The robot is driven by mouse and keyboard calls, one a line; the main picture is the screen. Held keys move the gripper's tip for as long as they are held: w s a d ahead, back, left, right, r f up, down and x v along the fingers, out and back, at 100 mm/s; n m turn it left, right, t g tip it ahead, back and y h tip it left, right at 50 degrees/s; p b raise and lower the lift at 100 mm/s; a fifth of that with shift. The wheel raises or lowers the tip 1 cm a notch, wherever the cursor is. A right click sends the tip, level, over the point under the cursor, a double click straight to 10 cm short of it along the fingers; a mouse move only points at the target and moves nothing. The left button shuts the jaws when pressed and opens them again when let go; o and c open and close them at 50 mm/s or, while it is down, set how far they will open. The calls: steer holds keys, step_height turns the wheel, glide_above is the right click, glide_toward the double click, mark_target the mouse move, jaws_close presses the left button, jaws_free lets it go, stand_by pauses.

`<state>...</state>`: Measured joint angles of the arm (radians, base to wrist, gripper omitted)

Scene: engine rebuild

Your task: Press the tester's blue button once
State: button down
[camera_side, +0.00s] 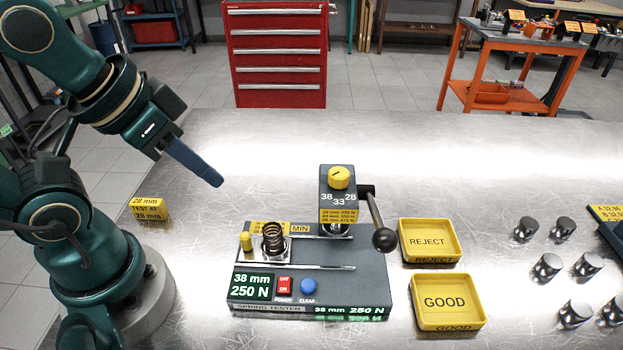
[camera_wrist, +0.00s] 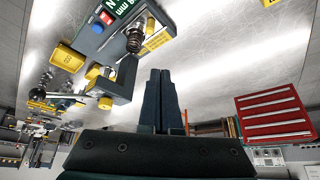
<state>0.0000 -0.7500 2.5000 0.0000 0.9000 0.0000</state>
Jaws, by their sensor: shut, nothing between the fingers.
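The spring tester (camera_side: 350,283) stands on the metal table in the side view, with a display reading 38 mm and 250 N. In the wrist view the blue button (camera_wrist: 97,27) shows at the top left. My gripper (camera_side: 217,181) is shut and empty, above the table to the upper left of the tester, apart from it. Its two closed fingers (camera_wrist: 160,72) also show in the wrist view.
A coil spring (camera_side: 273,238) stands upright on the tester. The tester's head with a yellow knob (camera_side: 339,177) and a black-balled lever (camera_side: 384,239) rises behind. Yellow REJECT (camera_side: 459,239) and GOOD (camera_side: 482,303) trays stand right.

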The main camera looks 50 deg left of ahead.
steer(key=w+a+r+m+t+y, duration=0.1)
steer(key=w+a+r+t+y, duration=0.3)
steer(key=w, duration=0.4)
steer(key=w+d+r+m+t+h, duration=0.4)
steer(key=w+r+m+t+h, duration=0.1)
steer(key=r+m, duration=0.15)
steer(key=s+d+f+m+g+h, duration=0.2)
steer(key=d+f+m+g+h, duration=0.2)
steer(key=d+m+h, duration=0.4)
steer(key=s+d+f+m+g, duration=0.4)
steer(key=s+f+m+g, duration=0.2)
steer(key=f+m+g, duration=0.1)
steer(key=shift+s+f, duration=0.2)
steer(key=shift+f, duration=0.55)
